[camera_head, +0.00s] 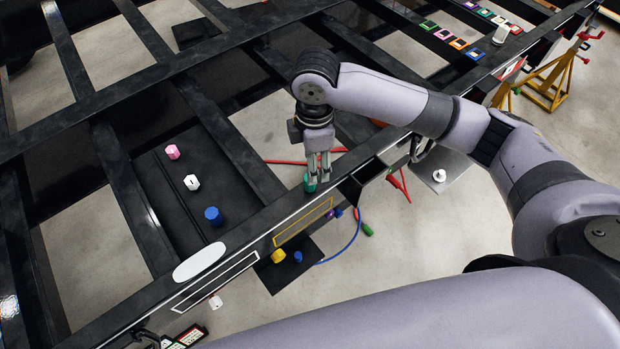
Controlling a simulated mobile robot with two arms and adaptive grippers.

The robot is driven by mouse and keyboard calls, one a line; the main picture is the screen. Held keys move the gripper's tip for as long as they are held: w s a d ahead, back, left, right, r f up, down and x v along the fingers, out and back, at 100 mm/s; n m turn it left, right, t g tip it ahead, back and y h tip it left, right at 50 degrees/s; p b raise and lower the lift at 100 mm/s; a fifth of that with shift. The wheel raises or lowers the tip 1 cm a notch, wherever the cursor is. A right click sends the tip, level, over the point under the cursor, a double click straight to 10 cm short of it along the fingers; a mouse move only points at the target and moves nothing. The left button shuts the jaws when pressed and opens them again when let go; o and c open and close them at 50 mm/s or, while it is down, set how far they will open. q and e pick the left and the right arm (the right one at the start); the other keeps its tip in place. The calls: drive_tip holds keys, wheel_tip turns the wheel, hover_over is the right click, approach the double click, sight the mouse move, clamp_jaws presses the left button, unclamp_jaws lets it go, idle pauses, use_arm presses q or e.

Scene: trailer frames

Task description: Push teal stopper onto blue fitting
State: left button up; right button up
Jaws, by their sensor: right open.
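The teal stopper (309,184) is a small teal piece at the fingertips of my right gripper (318,180), above the front rail of the trailer frame. The fingers point down and are open around or just above it; they partly hide it. Whether they touch it I cannot tell. A blue cylinder (213,216) stands upright on the black plate left of the gripper. A smaller blue piece (297,256) sits on the lower black panel below the rail. Which blue piece is the fitting I cannot tell. My left gripper is not in view.
A pink piece (172,151) and a white piece (192,182) stand on the black plate (165,195). A yellow piece (278,255) is on the lower panel. A blue hose (350,245) hangs below the rail. Dark rails and cross members surround open gaps.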

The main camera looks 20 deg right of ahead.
drive_tip(key=shift+f, duration=1.7)
drive_tip(key=shift+w+a+f+p, duration=0.1)
drive_tip(key=shift+f+p, duration=0.25)
drive_tip(key=shift+f, duration=0.5)
drive_tip(key=shift+w+a+f+p, duration=0.15)
drive_tip(key=shift+f+p, duration=0.15)
drive_tip(key=shift+f, duration=0.6)
drive_tip(key=shift+w+a+f+p, duration=0.1)
drive_tip(key=shift+f+p, duration=0.25)
drive_tip(key=shift+f, duration=0.5)
drive_tip(key=shift+c, duration=0.2)
clamp_jaws()
